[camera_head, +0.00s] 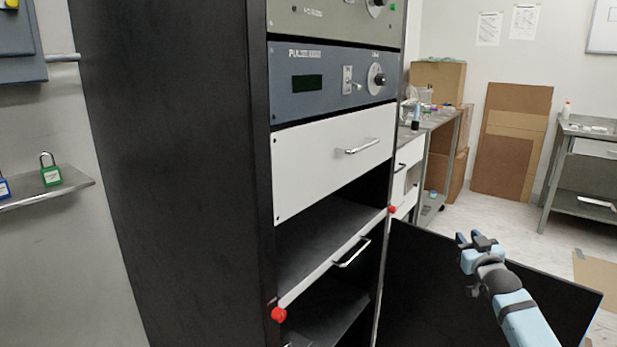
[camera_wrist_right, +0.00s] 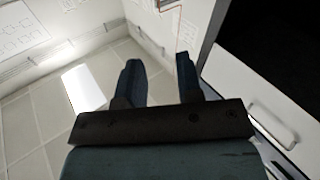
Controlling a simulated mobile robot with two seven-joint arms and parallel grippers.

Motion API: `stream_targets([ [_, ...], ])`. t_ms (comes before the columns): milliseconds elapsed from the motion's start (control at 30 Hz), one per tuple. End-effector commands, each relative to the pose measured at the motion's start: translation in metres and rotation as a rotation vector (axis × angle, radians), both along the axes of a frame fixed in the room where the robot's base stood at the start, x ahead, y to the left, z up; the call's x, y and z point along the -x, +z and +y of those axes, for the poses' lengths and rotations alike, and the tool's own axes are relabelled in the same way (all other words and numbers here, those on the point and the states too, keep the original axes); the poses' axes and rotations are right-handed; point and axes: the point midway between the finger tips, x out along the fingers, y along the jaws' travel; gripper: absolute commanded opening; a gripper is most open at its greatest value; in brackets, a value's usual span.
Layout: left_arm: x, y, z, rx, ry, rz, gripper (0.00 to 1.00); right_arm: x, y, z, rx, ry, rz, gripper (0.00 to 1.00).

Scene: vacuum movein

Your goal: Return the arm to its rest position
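My right gripper (camera_head: 476,240) is in front of the dark open door panel at the lower right of the head view. It is held away from the rack. In the right wrist view its two fingers (camera_wrist_right: 158,82) are apart with nothing between them, above the light tiled floor. The black rack cabinet (camera_head: 190,150) fills the middle of the head view. Its pulled-out shelf drawer (camera_head: 325,255) has a white front edge, a metal handle (camera_head: 352,252) and red knobs (camera_head: 279,314) at both ends. My left gripper is not in view.
The black door panel (camera_head: 440,285) stands open to the right of the rack, close to my right arm. A closed white drawer (camera_head: 330,165) sits above the shelf. A wall ledge (camera_head: 50,188) with padlocks is at left. Tables and cardboard stand at the back right.

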Motion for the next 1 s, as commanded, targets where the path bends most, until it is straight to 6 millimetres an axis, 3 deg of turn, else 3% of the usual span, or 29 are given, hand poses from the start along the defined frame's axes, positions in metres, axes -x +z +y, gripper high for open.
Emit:
stream_targets([
  [33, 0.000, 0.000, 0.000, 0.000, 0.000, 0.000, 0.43, 0.013, -0.014, 0.018, 0.000, 0.027, 0.008, 0.33],
  [267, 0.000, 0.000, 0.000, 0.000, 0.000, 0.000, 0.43, 0.083, -0.055, 0.096, -0.011, 0.152, 0.023, 0.33],
  [367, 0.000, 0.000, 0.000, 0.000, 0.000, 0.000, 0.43, 0.131, -0.071, 0.139, -0.034, 0.224, 0.032, 0.33],
  [467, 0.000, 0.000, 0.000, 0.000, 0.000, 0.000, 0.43, 0.191, -0.081, 0.184, -0.075, 0.302, 0.040, 0.33],
  [600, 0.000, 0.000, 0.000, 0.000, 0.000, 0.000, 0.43, 0.275, -0.077, 0.235, -0.152, 0.397, 0.044, 0.33],
  [700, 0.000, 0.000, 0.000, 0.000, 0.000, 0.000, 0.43, 0.322, -0.066, 0.258, -0.207, 0.442, 0.044, 0.33],
  [1000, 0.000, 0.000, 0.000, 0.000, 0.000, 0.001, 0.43, 0.421, -0.021, 0.288, -0.350, 0.515, 0.038, 0.33],
])
